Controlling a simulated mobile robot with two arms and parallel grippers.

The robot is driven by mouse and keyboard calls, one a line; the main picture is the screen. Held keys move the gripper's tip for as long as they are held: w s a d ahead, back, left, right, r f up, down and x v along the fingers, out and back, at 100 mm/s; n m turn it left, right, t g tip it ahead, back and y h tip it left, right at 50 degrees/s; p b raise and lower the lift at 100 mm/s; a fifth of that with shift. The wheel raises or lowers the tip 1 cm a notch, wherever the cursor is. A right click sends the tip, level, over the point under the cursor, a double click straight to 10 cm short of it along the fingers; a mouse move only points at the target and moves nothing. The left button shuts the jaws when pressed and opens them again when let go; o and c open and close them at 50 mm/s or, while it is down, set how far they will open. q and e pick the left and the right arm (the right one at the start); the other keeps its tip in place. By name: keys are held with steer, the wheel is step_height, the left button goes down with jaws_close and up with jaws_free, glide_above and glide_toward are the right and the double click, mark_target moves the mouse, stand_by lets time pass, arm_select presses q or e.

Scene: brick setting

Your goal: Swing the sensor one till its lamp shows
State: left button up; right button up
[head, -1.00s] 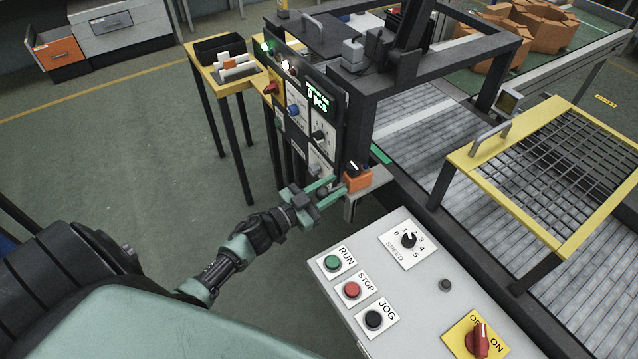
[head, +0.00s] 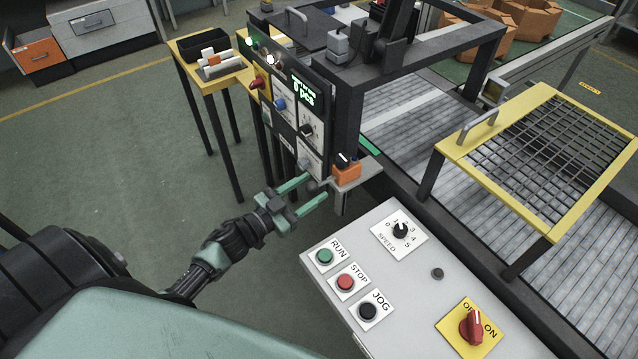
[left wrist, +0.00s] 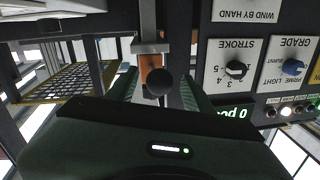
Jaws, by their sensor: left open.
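The small orange sensor box (head: 347,176) with a black top sits on a grey bracket (head: 371,168) at the lower right corner of the black control panel. No lit lamp can be made out on it. My left gripper (head: 317,187) is open, with its green fingers pointing toward the panel's bottom edge, just left of and below the sensor. A dark round knob (left wrist: 160,82) shows between the fingers in the left wrist view, with the orange part (left wrist: 150,64) behind it. I cannot tell whether the fingers touch anything. My right gripper is out of view.
A grey button console (head: 400,270) stands below right. A yellow-framed guard (head: 545,160) covers the roller conveyor. Floor left of the arm is open.

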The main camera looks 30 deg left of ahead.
arm_select(q)
steer(key=shift+v, duration=1.9)
steer(key=s+f+n+g+y, duration=0.15)
steer(key=s+f, duration=0.25)
steer(key=f, duration=0.6)
steer(key=s+f+n+g+y, duration=0.1)
steer(key=s+f+g+y, duration=0.3)
steer(key=f, duration=0.6)
steer(key=s+f+n+g+y, duration=0.15)
steer(key=s+f, duration=0.35)
steer(key=f, duration=0.5)
steer(key=s+d+f+g, duration=0.2)
steer(key=s+f, duration=0.3)
steer(key=s, duration=0.4)
steer(key=s+d+f+g, duration=0.2)
steer(key=s+f+g, duration=0.2)
steer(key=s, duration=0.5)
steer(key=s+d+f+g, duration=0.3)
steer(key=s+f, duration=0.3)
steer(key=s, duration=0.3)
steer(key=shift+h, duration=0.4)
steer(key=shift+r, duration=0.1)
